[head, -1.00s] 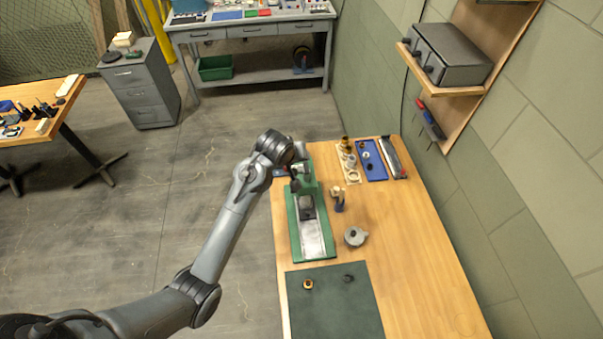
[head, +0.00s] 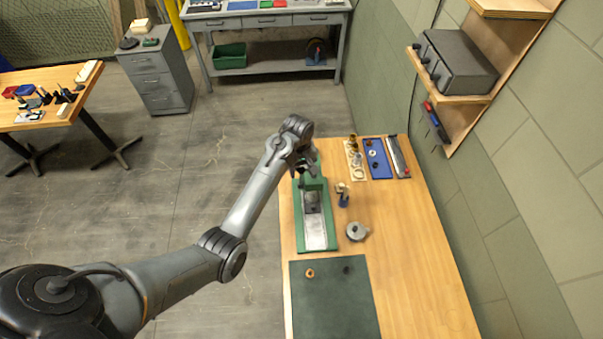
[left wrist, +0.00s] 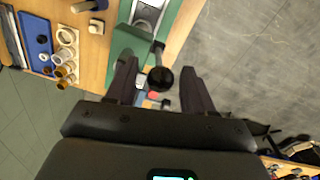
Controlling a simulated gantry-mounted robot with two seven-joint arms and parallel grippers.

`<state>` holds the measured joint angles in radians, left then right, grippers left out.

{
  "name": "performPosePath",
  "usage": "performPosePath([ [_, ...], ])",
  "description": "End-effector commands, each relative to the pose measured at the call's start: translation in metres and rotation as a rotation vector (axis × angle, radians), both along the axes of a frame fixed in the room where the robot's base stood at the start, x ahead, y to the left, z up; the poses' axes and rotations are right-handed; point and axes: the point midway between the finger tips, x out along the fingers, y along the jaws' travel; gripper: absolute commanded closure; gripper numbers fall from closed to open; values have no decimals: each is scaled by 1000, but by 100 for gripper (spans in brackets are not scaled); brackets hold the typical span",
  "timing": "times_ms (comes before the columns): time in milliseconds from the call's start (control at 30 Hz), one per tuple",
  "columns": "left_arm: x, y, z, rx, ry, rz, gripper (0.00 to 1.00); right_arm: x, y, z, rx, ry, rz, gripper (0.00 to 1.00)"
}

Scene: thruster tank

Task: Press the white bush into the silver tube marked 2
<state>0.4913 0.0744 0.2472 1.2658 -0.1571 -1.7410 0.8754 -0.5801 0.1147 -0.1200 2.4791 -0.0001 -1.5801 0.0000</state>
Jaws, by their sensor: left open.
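My left gripper (head: 305,168) is over the far end of a green press (head: 332,242) on the wooden bench. In the left wrist view its two fingers (left wrist: 160,88) are open, with the round black knob (left wrist: 160,80) of the press lever between them, not gripped. A pale ring (left wrist: 67,36) and gold-coloured cylinders (left wrist: 63,71) are on a tan board (head: 351,161). I cannot make out a number on any tube, nor tell which piece is the white bush. My right gripper is not in view.
A blue tray (head: 378,158) and a long grey tray (head: 399,157) are at the bench's far end. A dark mat (head: 335,312) bears two small rings. The bench's right side is clear.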

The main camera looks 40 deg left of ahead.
Motion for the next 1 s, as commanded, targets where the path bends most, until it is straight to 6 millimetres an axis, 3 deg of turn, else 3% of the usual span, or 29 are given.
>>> performPosePath([
  [300, 1, -1, -34, 1, 0, -1, 48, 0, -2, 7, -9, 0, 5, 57],
  [700, 1, -1, -39, 2, -1, 0, 48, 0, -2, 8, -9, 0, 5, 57],
  [1000, 1, -1, -39, 1, -2, 0, 94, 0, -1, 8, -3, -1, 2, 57],
])
